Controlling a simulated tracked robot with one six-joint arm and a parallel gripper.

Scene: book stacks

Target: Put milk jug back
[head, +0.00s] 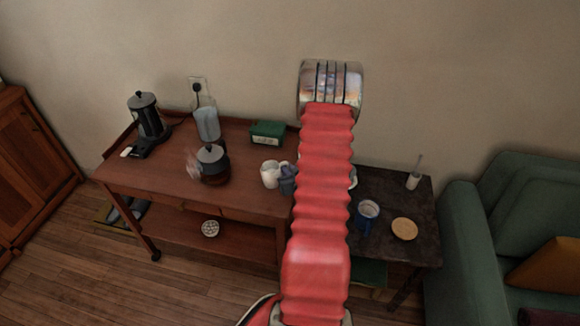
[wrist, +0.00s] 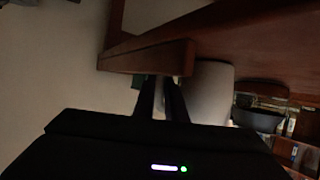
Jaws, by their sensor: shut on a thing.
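A small white jug (head: 269,174) stands out near the right end of the wooden desk, left of my red arm. A grey-blue vessel-like shape (head: 288,180) is right beside it, partly covered by the arm. My arm hides my gripper in the head view. In the wrist view my gripper's dark fingers (wrist: 165,97) are close together, with the pale rounded body of what looks like the milk jug (wrist: 209,92) directly beside them. The grip point is too dark to make out. I cannot tell whether the jug touches the desk.
The wooden desk (head: 178,188) also holds a steaming dark pot (head: 212,158), a glass jug (head: 206,123), a black press (head: 147,116) and a green box (head: 267,132). The dark side table (head: 385,243) has a blue mug (head: 367,213) and a round mat (head: 404,229). A green armchair (head: 463,245) stands right.

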